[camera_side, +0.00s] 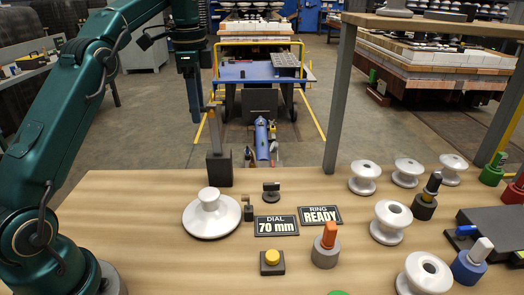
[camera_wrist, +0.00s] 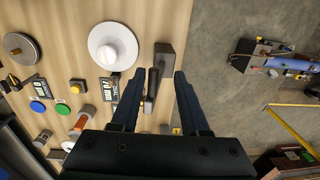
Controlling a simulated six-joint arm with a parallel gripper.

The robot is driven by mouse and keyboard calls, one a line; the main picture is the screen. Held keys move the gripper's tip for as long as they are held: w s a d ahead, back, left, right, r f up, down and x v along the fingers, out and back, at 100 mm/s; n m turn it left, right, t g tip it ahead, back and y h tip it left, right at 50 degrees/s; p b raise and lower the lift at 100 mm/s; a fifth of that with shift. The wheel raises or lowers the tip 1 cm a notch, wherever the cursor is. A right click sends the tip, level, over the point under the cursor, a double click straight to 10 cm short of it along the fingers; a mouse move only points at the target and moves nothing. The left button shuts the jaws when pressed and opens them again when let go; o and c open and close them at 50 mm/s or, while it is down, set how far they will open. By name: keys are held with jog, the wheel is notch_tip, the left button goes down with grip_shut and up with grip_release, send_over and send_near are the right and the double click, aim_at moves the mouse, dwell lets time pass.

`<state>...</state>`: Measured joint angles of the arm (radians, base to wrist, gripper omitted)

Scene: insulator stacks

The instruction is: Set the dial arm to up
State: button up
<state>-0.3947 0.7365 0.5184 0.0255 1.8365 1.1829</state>
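A dark block (camera_side: 219,169) carries an upright grey post (camera_side: 213,135) with a small dark piece across its top, behind a white disc-shaped insulator. I take this for the dial stand, but cannot tell for sure which part is the dial arm. The block also shows in the wrist view (camera_wrist: 166,58). A slim dark bar (camera_wrist: 152,84) appears below it, between the finger lines. A sign (camera_side: 276,226) reads "DIAL 70 mm". My gripper (camera_side: 195,121) points down just left of the post top. In the wrist view my gripper (camera_wrist: 155,80) has its fingers spread; no contact is visible.
The white insulator (camera_side: 209,220) stands close in front of the block. A small dark knob (camera_side: 271,189), a "RING READY" sign (camera_side: 320,215) and a yellow button (camera_side: 272,260) are to the right. Several white insulators and coloured-base pieces fill the table's right side.

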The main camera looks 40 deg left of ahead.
jog(key=shift+d, duration=0.1)
dwell(0.3)
jog(key=shift+t+y, duration=0.6)
jog(key=s+d+f, duration=0.2)
jog(key=f, duration=0.1)
jog(key=s+d+f, duration=0.6)
jog(key=f, duration=0.1)
notch_tip(320, 180, up, 6)
jog(key=s+d+n+t, duration=0.2)
jog(key=s+d+n, duration=0.1)
jog(key=s+n, duration=0.1)
jog(key=s+d+n+t+h, duration=0.1)
jog(key=s+d+n+t, duration=0.1)
jog(key=s, duration=0.4)
jog(key=shift+s+d+n+h, duration=0.3)
jog(key=shift+d+n, duration=0.35)
jog(key=shift+n, duration=0.45)
jog(key=shift+r+n, duration=0.1)
jog(key=shift+n, duration=0.3)
